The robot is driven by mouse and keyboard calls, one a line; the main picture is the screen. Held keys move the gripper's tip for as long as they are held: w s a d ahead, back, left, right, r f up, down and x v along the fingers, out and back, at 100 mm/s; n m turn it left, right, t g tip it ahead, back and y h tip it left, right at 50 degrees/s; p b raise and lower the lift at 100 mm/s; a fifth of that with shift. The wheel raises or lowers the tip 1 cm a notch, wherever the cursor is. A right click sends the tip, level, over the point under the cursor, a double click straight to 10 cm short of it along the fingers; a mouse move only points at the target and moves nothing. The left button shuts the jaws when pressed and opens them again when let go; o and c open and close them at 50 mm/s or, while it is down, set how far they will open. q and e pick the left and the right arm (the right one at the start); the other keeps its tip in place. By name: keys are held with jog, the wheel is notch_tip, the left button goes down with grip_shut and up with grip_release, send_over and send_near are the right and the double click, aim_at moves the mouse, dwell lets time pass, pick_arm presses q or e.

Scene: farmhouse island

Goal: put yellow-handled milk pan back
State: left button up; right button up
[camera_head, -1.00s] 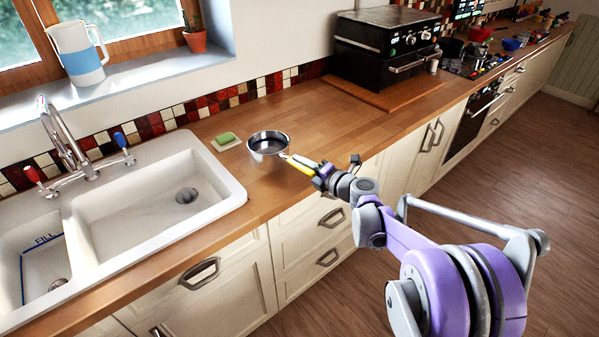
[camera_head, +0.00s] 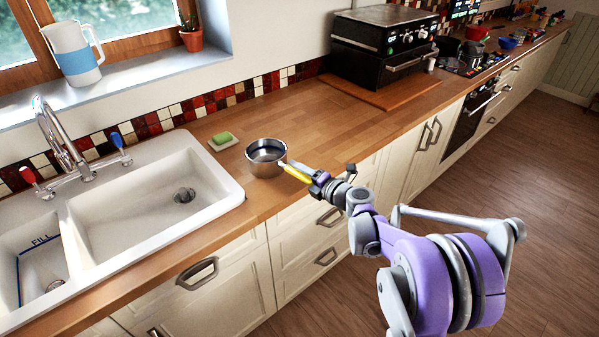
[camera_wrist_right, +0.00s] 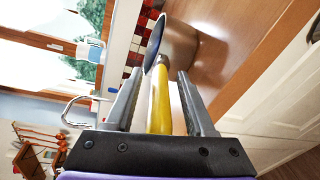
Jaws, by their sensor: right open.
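The milk pan is a small steel pot (camera_head: 266,157) with a yellow handle (camera_head: 295,173). It stands upright on the wooden counter, right of the sink, its handle pointing toward the counter's front edge. My right gripper (camera_head: 314,181) is at the handle's outer end. In the right wrist view, the yellow handle (camera_wrist_right: 160,100) runs between the two spread fingers of my right gripper (camera_wrist_right: 159,80), with a gap visible on its right side. The pan body (camera_wrist_right: 178,48) lies just beyond the fingertips. My left gripper is not in view.
A green soap on a dish (camera_head: 223,140) lies just behind the pan. The white double sink (camera_head: 225,190) is close on the left. The counter to the right is clear up to a wooden board (camera_head: 385,97) under a black oven (camera_head: 385,45).

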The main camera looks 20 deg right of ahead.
jog(key=shift+r, duration=0.25)
jog(key=b+v, duration=0.1)
jog(key=v, duration=1.1)
jog(key=s+a+f+n+g, duration=0.3)
jog(key=s+a+n, duration=0.3)
jog(key=n, duration=0.5)
jog(key=s+a+f+n+g, duration=0.35)
jog(key=s+a+n, duration=0.35)
jog(key=n, duration=0.4)
jog(key=s+d+f+n+g+h, duration=0.1)
jog(key=s+f+n+h, duration=0.1)
jog(key=s+n, duration=0.5)
jog(key=s+d+f+n+g+h, duration=0.1)
jog(key=s+n+h, duration=0.3)
jog(key=n, duration=1.3)
jog(key=s+f+g, duration=0.1)
jog(key=s, duration=0.2)
jog(key=shift+f, duration=0.4)
jog(key=shift+d, duration=0.1)
